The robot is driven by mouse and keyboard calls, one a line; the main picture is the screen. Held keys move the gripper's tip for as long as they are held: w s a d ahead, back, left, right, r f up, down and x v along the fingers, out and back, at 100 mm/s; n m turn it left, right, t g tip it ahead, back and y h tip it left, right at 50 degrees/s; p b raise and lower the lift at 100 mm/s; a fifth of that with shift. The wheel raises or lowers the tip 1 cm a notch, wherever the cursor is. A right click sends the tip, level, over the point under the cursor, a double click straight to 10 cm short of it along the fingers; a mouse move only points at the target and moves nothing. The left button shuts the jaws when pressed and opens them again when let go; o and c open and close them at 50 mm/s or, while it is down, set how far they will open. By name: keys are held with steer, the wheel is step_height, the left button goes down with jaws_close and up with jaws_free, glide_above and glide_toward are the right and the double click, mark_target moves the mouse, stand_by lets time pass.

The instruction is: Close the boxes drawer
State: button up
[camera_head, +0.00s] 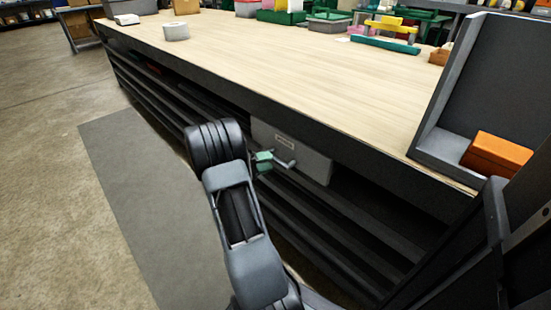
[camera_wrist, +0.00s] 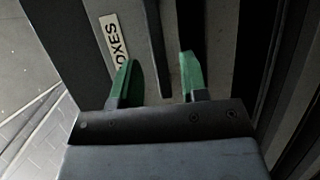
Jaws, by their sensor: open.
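The boxes drawer (camera_head: 312,164) has a grey front with a small label and a bar handle (camera_head: 284,162). It sits under the edge of the workbench; how far it stands out is hard to tell. My gripper (camera_head: 264,160) has green fingers and is at the left end of the handle. In the wrist view my gripper (camera_wrist: 157,80) is open, with the dark handle bar (camera_wrist: 157,45) running between the two fingers, apart from both. The drawer's label (camera_wrist: 115,42), reading "BOXES" in part, is left of the bar.
The long workbench (camera_head: 250,60) has a light wooden top and dark shelves below. A grey mat (camera_head: 150,205) and open floor lie to the left.

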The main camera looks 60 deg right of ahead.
steer(key=p+v, duration=0.1)
steer(key=v, duration=0.8)
steer(key=shift+w+a+p, duration=0.2)
steer(key=shift+a+p, duration=0.05)
steer(key=shift+p, duration=0.1)
steer(key=s+a+r+n+t+y+p, duration=0.2)
steer(key=a+r+t+y+p, duration=0.2)
steer(key=a+r+p, duration=0.6)
steer(key=s+a+r+n+t+y+p, duration=0.3)
steer(key=a+r+p, duration=0.7)
steer(key=r, duration=0.7)
steer(key=s+a+r+n+t+y+p, duration=0.2)
steer(key=a+r+t+y+p, duration=0.5)
steer(key=a+r+p, duration=0.3)
step_height(320, 180, up, 4)
steer(key=p, duration=0.2)
steer(key=shift+s+r+y+p, duration=0.15)
steer(key=shift+s+y+p, duration=0.15)
steer(key=shift+y+p, duration=0.1)
